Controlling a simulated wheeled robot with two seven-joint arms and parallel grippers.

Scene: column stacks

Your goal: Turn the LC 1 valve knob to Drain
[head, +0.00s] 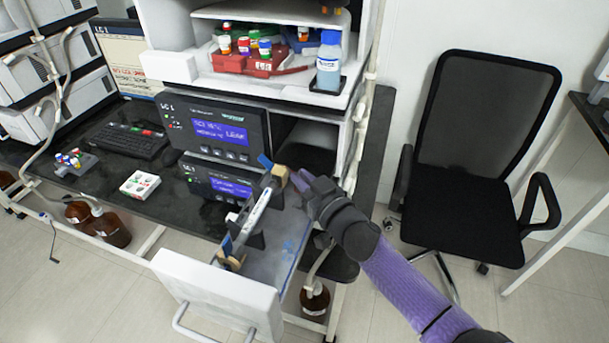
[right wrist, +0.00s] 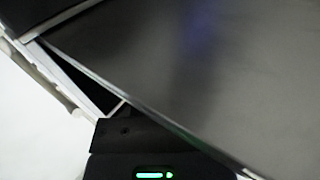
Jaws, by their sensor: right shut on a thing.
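The LC 1 unit (head: 215,128) is a dark panel with a lit blue screen, and a second LC 1 panel (head: 221,184) sits below it. In front, a tray (head: 285,250) is pulled out, with a pale column (head: 258,213) lying along it. A tan block (head: 276,173) with a blue lever (head: 265,161) is at the column's far end. My right gripper (head: 294,182) reaches in from the right and is shut at the tan block; its grip is partly hidden. I cannot make out the valve knob or its marks. The right wrist view shows mostly a blurred dark surface (right wrist: 210,70).
A white front panel (head: 218,292) with a handle closes the tray's near end. Above stand a red rack (head: 262,63) and a blue-capped bottle (head: 328,62). A keyboard (head: 126,138) is left. A black chair (head: 485,170) stands right, with open floor before it.

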